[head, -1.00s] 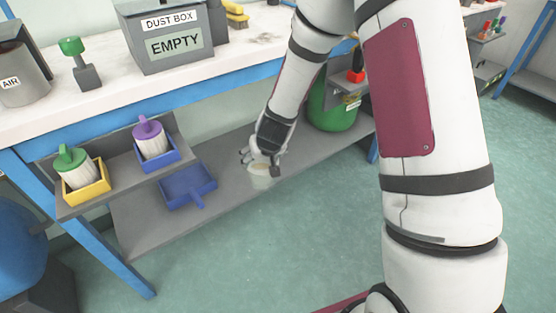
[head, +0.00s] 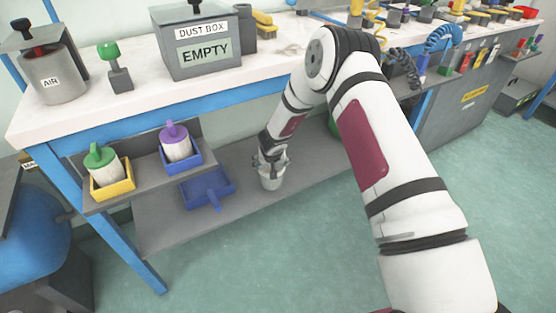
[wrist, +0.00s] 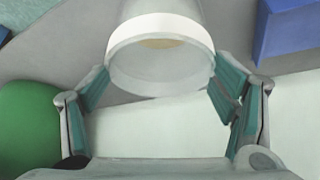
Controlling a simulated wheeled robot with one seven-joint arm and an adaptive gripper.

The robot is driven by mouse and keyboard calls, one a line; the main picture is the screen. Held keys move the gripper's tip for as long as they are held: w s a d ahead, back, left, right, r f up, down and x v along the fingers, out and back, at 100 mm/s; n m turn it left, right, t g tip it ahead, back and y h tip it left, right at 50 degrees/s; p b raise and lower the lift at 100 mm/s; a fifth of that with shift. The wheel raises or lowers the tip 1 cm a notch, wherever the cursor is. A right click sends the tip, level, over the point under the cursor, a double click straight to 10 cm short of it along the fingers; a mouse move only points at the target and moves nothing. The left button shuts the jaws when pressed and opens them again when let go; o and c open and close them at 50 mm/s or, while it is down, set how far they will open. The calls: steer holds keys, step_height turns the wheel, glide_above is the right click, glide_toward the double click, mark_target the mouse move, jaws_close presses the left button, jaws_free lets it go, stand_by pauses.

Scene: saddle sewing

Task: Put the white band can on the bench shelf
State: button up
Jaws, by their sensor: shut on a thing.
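The white band can (head: 270,181) is a pale grey can with a white band, held roughly upright over the grey lower bench shelf (head: 238,220). In the head view I cannot tell whether its base touches the shelf. My gripper (head: 272,162) comes down from above and is shut on the can. In the wrist view the can (wrist: 160,55) sits between my two teal-padded fingers (wrist: 160,88), with its white band and round end showing.
A blue tray with a handle (head: 208,188) lies on the shelf left of the can. A green container (head: 334,124) stands behind my arm. The bench top is overhead.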

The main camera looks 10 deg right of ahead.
steer(key=w+d+f+b, duration=0.3)
steer(key=w+f, duration=0.1)
steer(key=w, duration=0.3)
steer(key=shift+d, duration=0.25)
steer(key=shift+f, duration=0.2)
steer(key=o, duration=1.6)
steer(key=shift+c, duration=0.2)
steer(key=p+v, duration=0.4)
steer(key=v, duration=0.8)
steer(key=shift+r, duration=0.15)
